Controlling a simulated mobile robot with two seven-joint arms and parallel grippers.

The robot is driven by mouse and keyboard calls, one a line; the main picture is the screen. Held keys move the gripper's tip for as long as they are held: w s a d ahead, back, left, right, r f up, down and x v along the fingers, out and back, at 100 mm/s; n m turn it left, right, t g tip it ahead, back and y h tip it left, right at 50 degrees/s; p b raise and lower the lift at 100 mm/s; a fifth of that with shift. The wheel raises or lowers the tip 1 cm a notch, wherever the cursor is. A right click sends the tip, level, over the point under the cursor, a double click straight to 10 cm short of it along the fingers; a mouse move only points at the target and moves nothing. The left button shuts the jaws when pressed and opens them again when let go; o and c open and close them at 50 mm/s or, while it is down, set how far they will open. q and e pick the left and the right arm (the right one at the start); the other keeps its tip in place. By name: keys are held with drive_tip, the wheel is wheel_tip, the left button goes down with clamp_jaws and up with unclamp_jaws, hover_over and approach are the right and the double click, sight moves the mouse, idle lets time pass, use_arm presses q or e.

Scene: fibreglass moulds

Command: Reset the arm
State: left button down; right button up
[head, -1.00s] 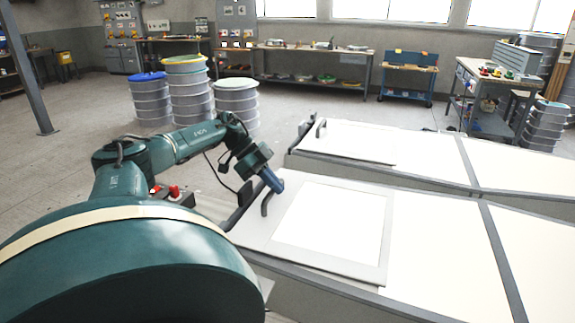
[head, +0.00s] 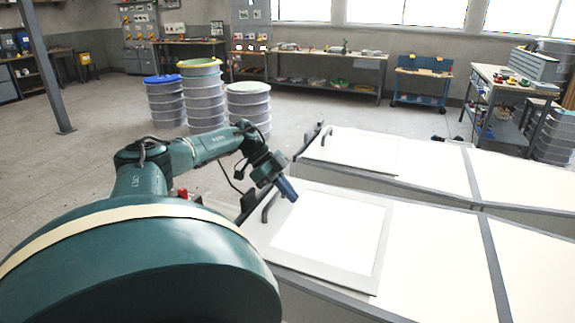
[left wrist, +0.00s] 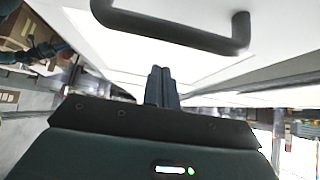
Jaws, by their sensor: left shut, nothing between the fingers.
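My left gripper (head: 290,192) is at the end of the green arm that comes in from the left in the head view. A dark curved handle (head: 268,207) stands on that frame, close beside the gripper. In the left wrist view the two fingers (left wrist: 161,72) are together with nothing between them, and the handle (left wrist: 180,32) shows ahead of them, apart from the tips. My right gripper is not in view.
A second long mould (head: 430,165) lies behind the near one, with its own framed panel and handle. Stacked drums (head: 200,100) stand on the floor at the back left. Workbenches and a blue cart (head: 422,85) line the back wall. The floor at left is open.

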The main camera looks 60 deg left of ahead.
use_arm(q)
drive_tip(key=b+v, duration=0.1)
drive_tip(key=v, duration=0.9)
drive_tip(key=shift+f, duration=0.1)
